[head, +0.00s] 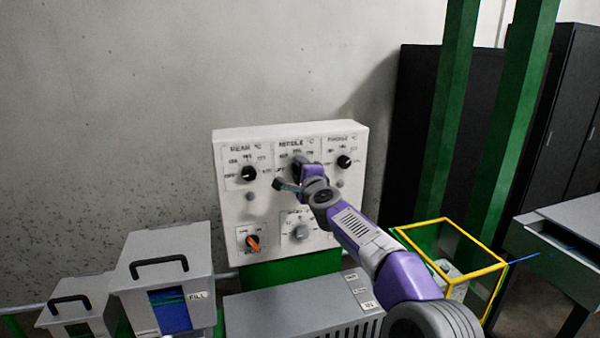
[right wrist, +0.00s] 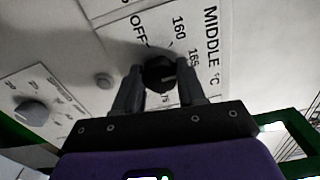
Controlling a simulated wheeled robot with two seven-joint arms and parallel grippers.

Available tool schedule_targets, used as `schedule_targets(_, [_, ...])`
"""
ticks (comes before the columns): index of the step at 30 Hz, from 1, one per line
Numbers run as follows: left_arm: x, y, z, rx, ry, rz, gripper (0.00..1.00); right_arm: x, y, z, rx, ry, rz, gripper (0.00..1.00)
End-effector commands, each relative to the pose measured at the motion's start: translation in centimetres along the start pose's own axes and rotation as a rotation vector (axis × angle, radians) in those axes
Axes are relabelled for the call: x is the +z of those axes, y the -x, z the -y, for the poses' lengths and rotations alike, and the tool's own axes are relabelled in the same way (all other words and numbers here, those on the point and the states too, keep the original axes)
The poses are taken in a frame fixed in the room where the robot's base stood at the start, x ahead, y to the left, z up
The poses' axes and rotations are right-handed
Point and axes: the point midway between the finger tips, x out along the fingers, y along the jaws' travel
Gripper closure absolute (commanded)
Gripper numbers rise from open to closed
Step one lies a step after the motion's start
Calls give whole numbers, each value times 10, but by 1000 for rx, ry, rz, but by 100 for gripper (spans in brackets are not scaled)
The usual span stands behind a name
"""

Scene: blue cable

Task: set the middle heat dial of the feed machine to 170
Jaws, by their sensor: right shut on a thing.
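The white control panel of the feed machine (head: 320,205) faces me in the head view. Its middle heat dial (right wrist: 158,72) is a black knob under the MIDDLE °C label (right wrist: 211,45). My right gripper (right wrist: 160,82) is shut on this dial, one finger on each side. In the head view my right gripper (head: 298,170) covers most of the dial. In the right wrist view, OFF, 160 and 165 are readable beside it. A pale pointer mark on the knob points towards the right finger, which hides part of the scale. I cannot read the exact setting. My left gripper is not in view.
Black rear (head: 248,173) and front (head: 344,162) dials flank the middle one. Below are an orange switch (head: 253,242) and a grey knob (head: 301,232). Grey lidded bins (head: 165,265) stand lower left. A yellow-edged frame (head: 460,275) and green posts (head: 445,130) stand right.

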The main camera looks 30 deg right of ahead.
Motion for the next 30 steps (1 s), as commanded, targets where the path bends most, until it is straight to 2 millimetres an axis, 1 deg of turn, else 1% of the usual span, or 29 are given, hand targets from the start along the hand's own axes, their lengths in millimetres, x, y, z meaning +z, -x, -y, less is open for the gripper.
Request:
schedule_targets(18, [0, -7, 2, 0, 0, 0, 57, -1, 0, 1, -1, -579, -1, 91])
schedule_targets(24, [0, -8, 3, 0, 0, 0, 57, -1, 0, 1, -1, -735, -1, 91])
schedule_targets(30, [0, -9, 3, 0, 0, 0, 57, -1, 0, 2, -1, -848, -1, 91])
